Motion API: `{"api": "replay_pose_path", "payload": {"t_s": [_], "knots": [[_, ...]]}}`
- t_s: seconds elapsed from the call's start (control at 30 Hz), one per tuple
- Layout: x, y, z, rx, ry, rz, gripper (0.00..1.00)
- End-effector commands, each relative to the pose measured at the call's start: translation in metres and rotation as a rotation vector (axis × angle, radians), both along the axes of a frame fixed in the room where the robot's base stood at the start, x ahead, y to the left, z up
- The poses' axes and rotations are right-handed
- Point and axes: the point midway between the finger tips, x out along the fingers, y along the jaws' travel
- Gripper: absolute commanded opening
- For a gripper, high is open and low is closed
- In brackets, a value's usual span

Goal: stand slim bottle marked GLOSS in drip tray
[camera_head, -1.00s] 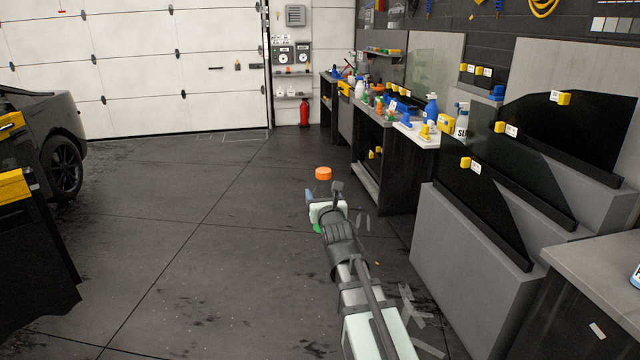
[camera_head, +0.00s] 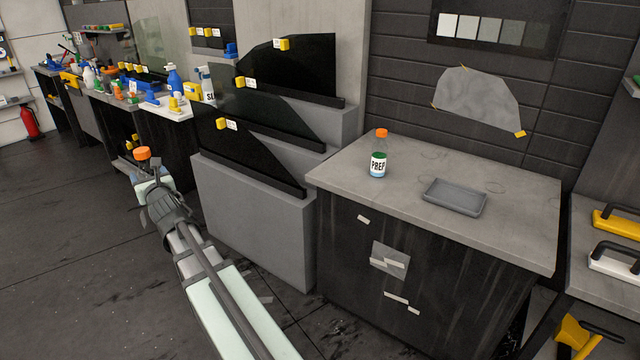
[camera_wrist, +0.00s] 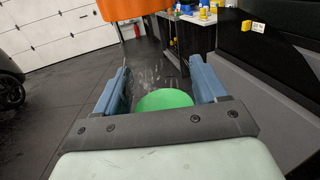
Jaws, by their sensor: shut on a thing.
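My gripper (camera_head: 148,180) is shut on a bottle with an orange cap (camera_head: 142,153), held in the air over the floor at the left of the head view. In the wrist view the orange cap (camera_wrist: 150,8) is at the top and a green part (camera_wrist: 165,100) shows between my blue fingers. Its label is hidden, so I cannot read GLOSS on it. A grey shallow tray (camera_head: 455,210), which looks like the drip tray, lies empty on the grey worktop at the right, far from my gripper.
A bottle marked PREP (camera_head: 378,163) with an orange cap stands on the worktop (camera_head: 330,172), left of the tray. Grey stands with dark glass panels (camera_head: 245,160) rise between my gripper and the worktop. A crowded bench (camera_head: 165,115) is behind. Worktop around the tray is clear.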

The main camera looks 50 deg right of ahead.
Motion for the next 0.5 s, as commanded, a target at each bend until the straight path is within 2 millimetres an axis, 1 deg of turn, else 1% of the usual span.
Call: {"api": "replay_pose_path", "payload": {"t_s": [0.03, 0.1, 0.37, 0.4, 0.47, 0.5], "knots": [[-0.001, -0.022, 0.0, 0.0, -0.002, -0.027, 0.33], [-0.005, -0.048, -0.002, -0.001, -0.004, -0.06, 0.33], [-0.027, -0.147, -0.007, -0.003, -0.007, -0.182, 0.33], [-0.032, -0.162, -0.008, -0.004, -0.007, -0.201, 0.33], [-0.039, -0.184, -0.009, -0.004, -0.008, -0.228, 0.33], [-0.045, -0.198, -0.01, -0.005, -0.009, -0.246, 0.33]]}}
